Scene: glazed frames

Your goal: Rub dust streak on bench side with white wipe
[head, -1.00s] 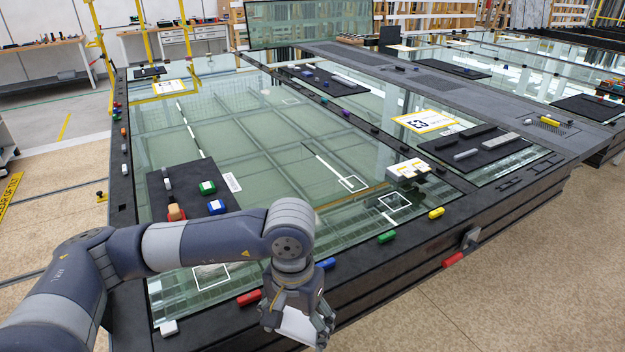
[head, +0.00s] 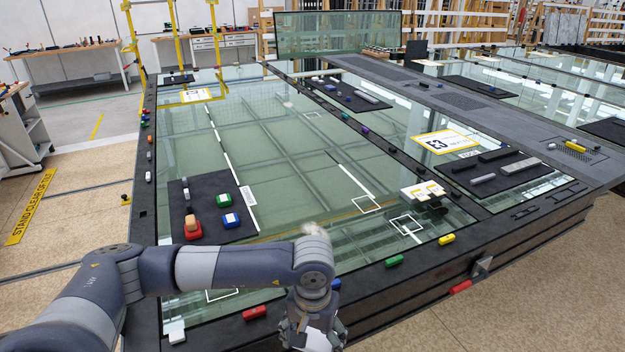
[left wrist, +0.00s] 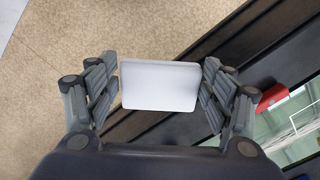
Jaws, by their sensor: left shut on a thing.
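My left gripper (head: 312,336) hangs at the front side of the dark bench (head: 375,318), low in the head view. It is shut on a white wipe (left wrist: 160,86), a flat pale pad with rounded corners held between the two fingers in the left wrist view. In the head view only part of the wipe (head: 317,341) shows between the fingers. In the left wrist view the bench side (left wrist: 215,82) runs along the right of the wipe; I cannot tell whether they touch. I cannot clearly make out the dust streak. My right gripper is not in view.
A red block (head: 254,312), a green block (head: 394,260) and a yellow block (head: 446,239) lie along the bench's front edge. A metal bracket (head: 482,266) with a red handle (head: 460,287) juts from the side. Open floor (head: 520,310) lies at right.

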